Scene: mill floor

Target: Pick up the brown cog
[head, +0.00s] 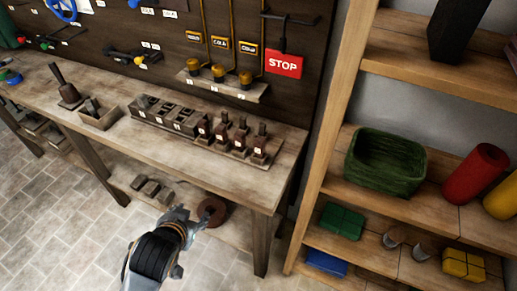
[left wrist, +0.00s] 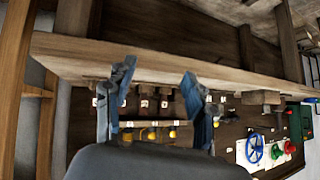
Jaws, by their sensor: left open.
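The brown cog (head: 212,211) is a round reddish-brown disc low under the workbench, on the lower shelf, in the head view. Part of it is hidden by my left gripper (head: 195,217), which is just left of it in the picture. I cannot tell whether they touch. In the left wrist view my left gripper (left wrist: 158,84) has its two blue-grey fingers apart with nothing between them. I cannot make out the cog in that view. My right gripper is not in view.
The wooden workbench (head: 160,143) stands over the lower shelf, and its edge (left wrist: 180,62) crosses the left wrist view. Grey blocks (head: 152,188) lie on the lower shelf. A shelf rack with a green basket (head: 388,170) stands right. Tiled floor (head: 60,235) is clear at left.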

